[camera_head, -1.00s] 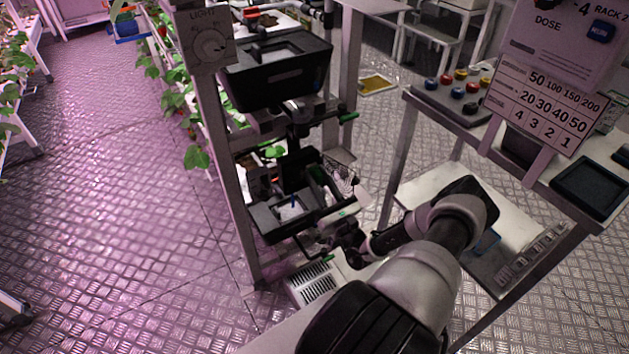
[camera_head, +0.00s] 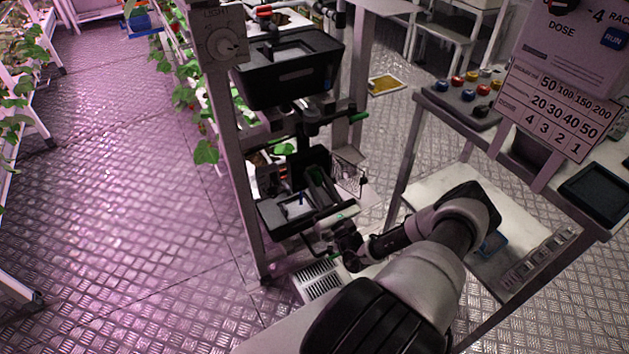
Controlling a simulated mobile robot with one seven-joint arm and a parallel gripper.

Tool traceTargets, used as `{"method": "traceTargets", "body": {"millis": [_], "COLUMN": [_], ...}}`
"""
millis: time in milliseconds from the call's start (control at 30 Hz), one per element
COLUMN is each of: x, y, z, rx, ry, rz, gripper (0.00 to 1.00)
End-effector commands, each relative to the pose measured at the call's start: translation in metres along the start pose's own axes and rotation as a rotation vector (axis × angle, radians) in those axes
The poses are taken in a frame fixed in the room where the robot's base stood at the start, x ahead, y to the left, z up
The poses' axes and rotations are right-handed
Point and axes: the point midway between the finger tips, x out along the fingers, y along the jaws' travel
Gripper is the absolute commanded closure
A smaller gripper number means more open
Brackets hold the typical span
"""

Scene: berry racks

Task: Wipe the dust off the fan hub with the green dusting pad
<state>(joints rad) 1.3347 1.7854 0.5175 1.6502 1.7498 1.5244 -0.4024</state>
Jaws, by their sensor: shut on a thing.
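My gripper (camera_head: 346,243) is at the end of my arm, low in front of the rack, just below and right of a black tray (camera_head: 270,219). It is small and dark here. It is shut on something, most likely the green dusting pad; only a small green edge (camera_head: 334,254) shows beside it. A round wire guard (camera_head: 348,177), which looks like the fan's, stands on the rack above my gripper. The fan hub and any dust on it cannot be made out. I cannot tell whether the pad touches anything.
A larger black bin (camera_head: 285,90) sits higher on the rack, beside a light dial (camera_head: 226,45). A vented white box (camera_head: 318,280) is below the tray. A bench with coloured knobs (camera_head: 470,85) and a dose panel (camera_head: 560,100) stands right. The floor at left is open.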

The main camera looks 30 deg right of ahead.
Motion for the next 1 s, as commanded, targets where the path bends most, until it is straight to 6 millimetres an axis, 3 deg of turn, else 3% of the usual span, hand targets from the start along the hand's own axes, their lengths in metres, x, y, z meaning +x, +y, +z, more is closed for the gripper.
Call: {"method": "traceTargets", "body": {"millis": [200,467,1000], "x": [-0.001,0.002,0.001], "y": [-0.024,-0.029,0.010], "z": [0.000,0.000,0.002], "rx": [-0.007,-0.003,-0.001], "ry": [-0.001,0.000,-0.001], "rz": [-0.005,-0.004,-0.002], "gripper": [0.93,0.93,0.93]}}
